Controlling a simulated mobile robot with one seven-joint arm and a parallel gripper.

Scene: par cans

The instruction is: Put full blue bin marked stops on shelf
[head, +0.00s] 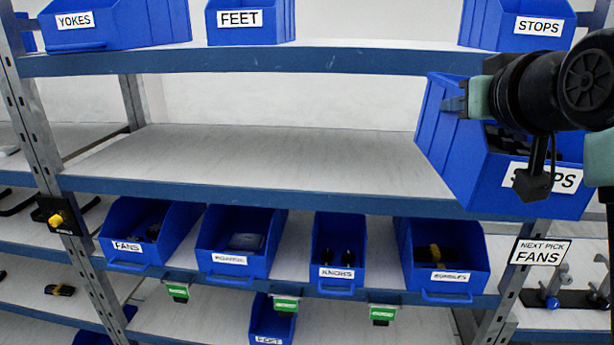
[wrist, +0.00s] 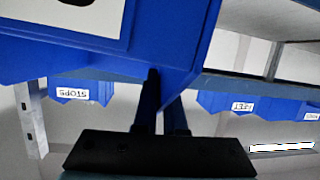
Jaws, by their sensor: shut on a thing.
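A blue bin marked STOPS (head: 447,150) is at the right of the head view, tilted, with dark pieces inside it. My gripper (head: 455,104) is shut on its wall near the top. My arm hides part of the bin and its label. In the wrist view my gripper's fingers (wrist: 160,98) pinch the wall of the blue bin (wrist: 195,45), which fills the upper left. The shelf (head: 270,160) has a wide bare middle level. The bin overlaps its right end and front edge; I cannot tell whether it touches the shelf.
On the upper level stand bins marked YOKES (head: 125,25), FEET (head: 250,22) and another STOPS (head: 515,25). Several bins, including FANS (head: 150,232) and KNOBS (head: 338,250), fill the level below. A right upright (head: 497,290) stands below the held bin, beside a NEXT PICK FANS sign (head: 540,251).

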